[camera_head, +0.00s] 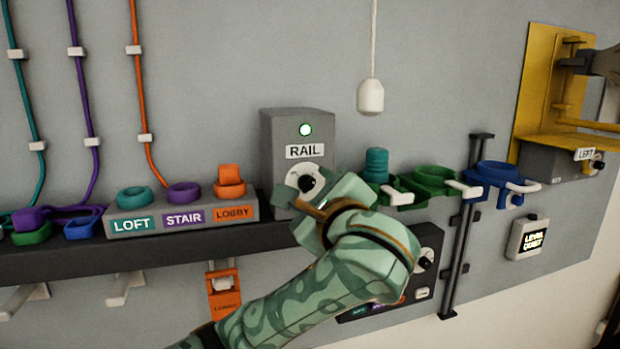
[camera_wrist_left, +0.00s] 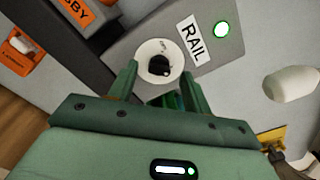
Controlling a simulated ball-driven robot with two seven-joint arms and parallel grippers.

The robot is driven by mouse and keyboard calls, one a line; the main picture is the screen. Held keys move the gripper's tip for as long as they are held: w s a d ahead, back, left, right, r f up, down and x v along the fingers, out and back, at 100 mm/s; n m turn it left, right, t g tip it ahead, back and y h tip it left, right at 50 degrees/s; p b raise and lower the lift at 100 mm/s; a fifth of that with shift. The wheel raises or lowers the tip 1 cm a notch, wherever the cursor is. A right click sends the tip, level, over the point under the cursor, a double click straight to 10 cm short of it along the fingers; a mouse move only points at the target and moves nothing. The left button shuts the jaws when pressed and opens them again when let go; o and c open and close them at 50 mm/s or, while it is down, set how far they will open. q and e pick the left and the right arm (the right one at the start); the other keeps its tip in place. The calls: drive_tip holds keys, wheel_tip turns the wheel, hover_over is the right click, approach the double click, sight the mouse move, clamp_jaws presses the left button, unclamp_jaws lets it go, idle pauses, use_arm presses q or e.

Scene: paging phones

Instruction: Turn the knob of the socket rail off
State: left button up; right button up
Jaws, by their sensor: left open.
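The socket rail's control is a grey box (camera_head: 288,132) with a "RAIL" label and a lit green lamp (camera_head: 305,130). Its black knob (camera_head: 308,184) sits on a white dial, partly covered by my left gripper (camera_head: 318,200) in the head view. In the left wrist view the knob (camera_wrist_left: 159,66) and its round dial lie just ahead of the open fingers of my left gripper (camera_wrist_left: 162,82). The knob appears between the two fingertips; I cannot tell whether either touches it. The lit lamp also shows in the wrist view (camera_wrist_left: 222,29).
A grey block (camera_head: 243,212) labelled LOFT, STAIR and LOBBY stands left of the box on a dark rail. A white pull (camera_head: 370,96) hangs at upper right of it. Green and blue holders (camera_head: 435,180) stick out to the right. A dark panel (camera_head: 428,262) lies behind my arm.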

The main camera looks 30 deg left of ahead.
use_arm(q)
drive_tip(key=shift+x, duration=1)
